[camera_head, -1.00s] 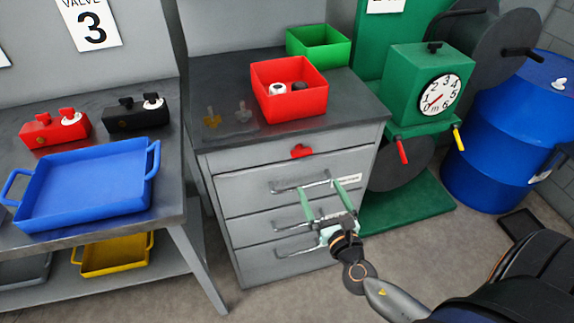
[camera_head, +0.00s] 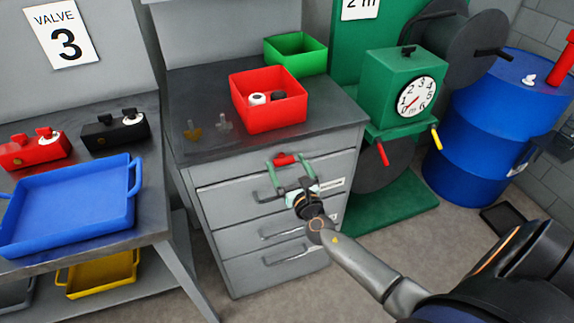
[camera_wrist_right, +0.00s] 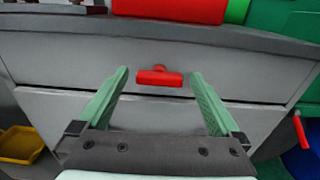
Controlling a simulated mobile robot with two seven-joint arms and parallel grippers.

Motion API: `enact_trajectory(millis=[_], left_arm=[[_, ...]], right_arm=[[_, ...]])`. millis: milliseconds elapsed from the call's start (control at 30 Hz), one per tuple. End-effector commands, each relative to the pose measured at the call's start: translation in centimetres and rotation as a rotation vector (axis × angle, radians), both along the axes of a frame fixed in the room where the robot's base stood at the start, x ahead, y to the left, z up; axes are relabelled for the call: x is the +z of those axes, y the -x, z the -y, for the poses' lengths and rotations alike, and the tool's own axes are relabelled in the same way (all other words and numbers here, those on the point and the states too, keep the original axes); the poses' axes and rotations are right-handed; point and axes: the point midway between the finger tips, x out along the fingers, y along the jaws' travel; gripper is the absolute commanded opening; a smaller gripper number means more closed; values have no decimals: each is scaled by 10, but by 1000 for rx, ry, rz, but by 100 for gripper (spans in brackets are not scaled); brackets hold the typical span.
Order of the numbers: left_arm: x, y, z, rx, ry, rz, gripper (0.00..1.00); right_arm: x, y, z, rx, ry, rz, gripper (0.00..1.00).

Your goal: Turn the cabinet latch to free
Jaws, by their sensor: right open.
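The red cabinet latch (camera_head: 285,159) sits on the upper front of the grey drawer cabinet (camera_head: 225,181), just under its dark top. In the right wrist view the latch (camera_wrist_right: 160,76) is a red bar lying about level, between and beyond my fingertips. My right gripper (camera_head: 286,162) is open in front of the cabinet, its two pale green fingers pointing at the latch, one to each side of it. In the right wrist view the gripper (camera_wrist_right: 158,75) holds nothing, and I see no clear contact with the latch. My left gripper is not in view.
A red bin (camera_head: 268,113) with small parts and a green bin (camera_head: 297,55) stand on the cabinet top. Drawer handles stick out below the latch. A blue tray (camera_head: 70,207) is on the left bench, and a green machine (camera_head: 385,92) stands at right.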

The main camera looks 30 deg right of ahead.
Motion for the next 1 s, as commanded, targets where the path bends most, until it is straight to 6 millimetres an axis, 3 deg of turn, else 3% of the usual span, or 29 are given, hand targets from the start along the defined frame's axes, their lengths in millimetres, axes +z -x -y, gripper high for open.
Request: enact_trajectory(millis=[267, 1000], left_arm=[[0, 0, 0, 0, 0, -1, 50], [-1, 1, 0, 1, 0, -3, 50]], right_arm=[[0, -1, 0, 1, -1, 0, 100], [0, -1, 0, 1, 0, 0, 19]])
